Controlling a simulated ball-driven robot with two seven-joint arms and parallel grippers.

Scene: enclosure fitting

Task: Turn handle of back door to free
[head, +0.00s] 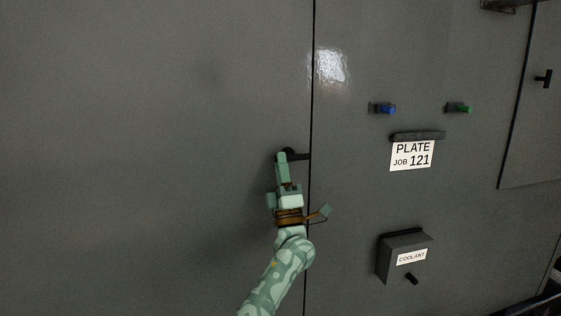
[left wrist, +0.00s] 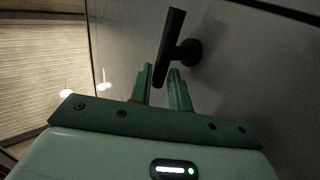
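A black T-shaped handle (head: 299,156) stands on the large grey panel, just left of the dark vertical seam. In the left wrist view, the handle (left wrist: 170,47) shows as a bar on a round stem, and the bar's lower end is between the fingertips. In the head view, the bar lies roughly level and points across to the seam. My left gripper (head: 282,157) is at the handle and hides part of it. In the left wrist view, the fingers of this gripper (left wrist: 163,80) are apart, with gaps beside the bar. My right gripper is not in view.
Right of the seam are a blue knob (head: 382,108), a green knob (head: 459,108), a plate holder with a "PLATE JOB 121" card (head: 412,155) and a protruding coolant box (head: 405,257). A smaller door at far right has a black handle (head: 543,78).

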